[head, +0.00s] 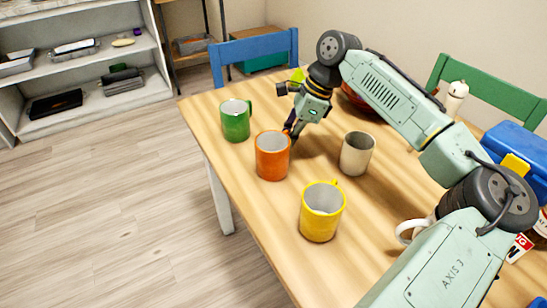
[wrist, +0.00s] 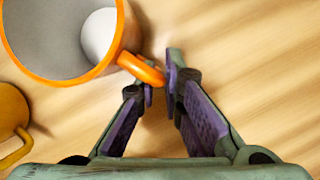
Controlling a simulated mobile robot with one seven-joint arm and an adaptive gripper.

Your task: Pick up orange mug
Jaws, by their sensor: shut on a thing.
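The orange mug (head: 272,160) stands upright near the left part of the wooden table in the head view, with a grey inside. Its handle side faces my gripper (head: 293,129). In the wrist view the mug (wrist: 45,40) fills the top left, and its orange handle (wrist: 140,68) reaches between the fingertips of my gripper (wrist: 158,78). The fingers are shut on that handle. The mug looks to be at table height; I cannot tell if its base touches the wood.
A green mug (head: 235,121) stands behind left, a beige mug (head: 357,153) to the right, and a yellow mug (head: 321,212) in front. A white mug (head: 412,232) is partly hidden by my arm. Chairs (head: 252,50) stand beyond the table (head: 262,225).

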